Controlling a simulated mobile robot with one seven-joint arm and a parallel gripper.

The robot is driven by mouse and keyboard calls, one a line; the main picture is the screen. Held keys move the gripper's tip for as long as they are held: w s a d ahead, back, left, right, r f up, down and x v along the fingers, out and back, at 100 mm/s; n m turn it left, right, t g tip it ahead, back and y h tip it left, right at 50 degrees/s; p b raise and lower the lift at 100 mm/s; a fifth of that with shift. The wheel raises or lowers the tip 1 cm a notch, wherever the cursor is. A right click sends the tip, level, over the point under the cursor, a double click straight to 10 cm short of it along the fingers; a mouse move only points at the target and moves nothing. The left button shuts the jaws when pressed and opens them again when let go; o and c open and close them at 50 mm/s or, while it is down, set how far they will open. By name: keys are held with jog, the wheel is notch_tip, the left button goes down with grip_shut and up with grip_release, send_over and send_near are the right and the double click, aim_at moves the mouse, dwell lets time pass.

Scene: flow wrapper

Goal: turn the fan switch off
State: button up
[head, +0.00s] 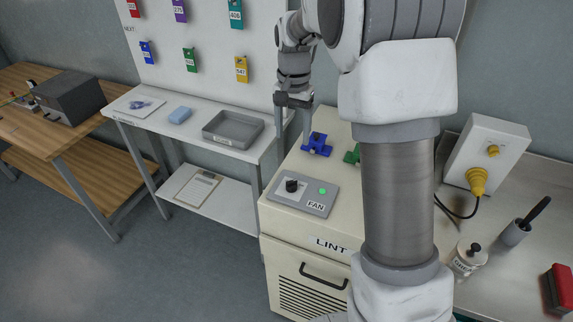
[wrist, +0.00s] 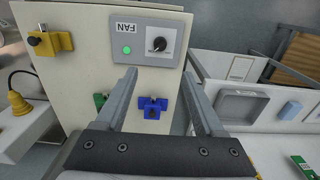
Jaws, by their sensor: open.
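The fan panel (head: 303,195) is a grey plate labelled FAN on top of the cream LINT cabinet (head: 342,200). Its black rotary knob (head: 291,186) sits on a pale square at the left, and a green light (head: 323,191) glows to the right of it. In the wrist view the knob (wrist: 159,44) and the lit green light (wrist: 127,49) appear upside down near the top. My gripper (head: 294,138) is open and empty above the back left of the cabinet. In the wrist view its two fingers (wrist: 162,85) are spread apart, short of the panel, with nothing between their tips.
A blue clamp-like block (head: 317,144) and a green one (head: 353,155) stand behind the panel on the cabinet top. A grey tray (head: 233,128) lies on the white table to the left. A white box with a yellow plug (head: 477,179) stands at the right.

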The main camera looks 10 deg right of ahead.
aim_at(292, 181)
notch_tip(292, 181, down, 18)
jog(key=shift+w+r+p, duration=0.1)
jog(key=shift+r+p, duration=0.05)
jog(key=shift+p, duration=0.6)
grip_shut()
